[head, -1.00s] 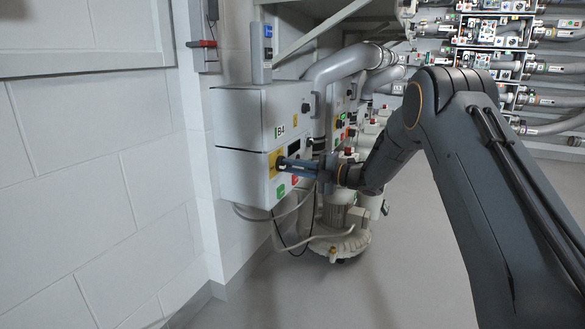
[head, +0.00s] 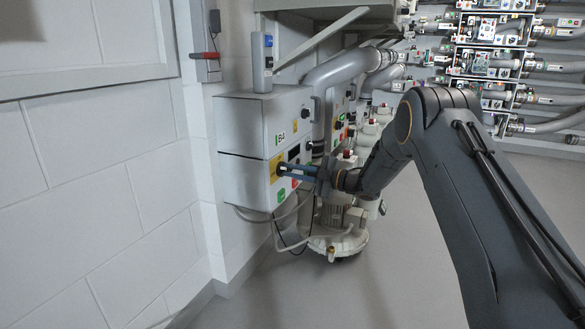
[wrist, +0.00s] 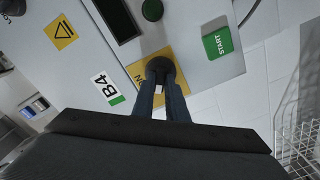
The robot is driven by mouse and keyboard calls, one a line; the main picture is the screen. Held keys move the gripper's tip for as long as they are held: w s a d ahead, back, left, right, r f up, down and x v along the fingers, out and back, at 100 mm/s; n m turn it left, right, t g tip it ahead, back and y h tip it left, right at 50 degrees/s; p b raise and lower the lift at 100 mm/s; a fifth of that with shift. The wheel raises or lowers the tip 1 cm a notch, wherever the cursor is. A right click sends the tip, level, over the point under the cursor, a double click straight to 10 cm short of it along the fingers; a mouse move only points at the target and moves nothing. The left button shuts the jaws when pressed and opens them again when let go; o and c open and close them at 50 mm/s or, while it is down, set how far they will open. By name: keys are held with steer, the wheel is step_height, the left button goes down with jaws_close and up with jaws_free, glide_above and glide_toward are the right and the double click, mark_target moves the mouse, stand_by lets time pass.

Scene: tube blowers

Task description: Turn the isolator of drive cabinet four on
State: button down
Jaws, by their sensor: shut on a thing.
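The drive cabinet (head: 242,140) is a light grey wall box marked B4 on its front; the B4 label (wrist: 108,88) also shows in the wrist view. Its isolator is a dark round knob (wrist: 160,66) on a yellow plate (wrist: 150,100) with part of the word ON showing. My gripper (head: 283,167) reaches the yellow plate from the right, and in the wrist view its two fingers (wrist: 162,88) are shut on the knob. The fingers hide part of the knob and plate, so its exact setting is hard to read.
A blower (head: 335,242) stands below the cabinet, with a grey pipe (head: 340,68) above. The floor (head: 400,285) in front is clear.

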steer(key=m+p, duration=0.2)
steer(key=m, duration=0.3)
steer(key=shift+w+r+m, duration=0.1)
steer(key=shift+m, duration=0.2)
steer(key=m+p, duration=0.1)
steer(key=m, duration=0.4)
steer(key=shift+w+d, duration=0.1)
steer(key=shift+w, duration=0.05)
steer(key=shift+m, duration=0.3)
steer(key=c, duration=1.8)
jaws_free()
steer(key=shift+o, duration=0.2)
steer(key=shift+d, duration=0.1)
steer(key=p+v, duration=0.2)
steer(key=v, duration=0.5)
steer(key=shift+d, duration=0.3)
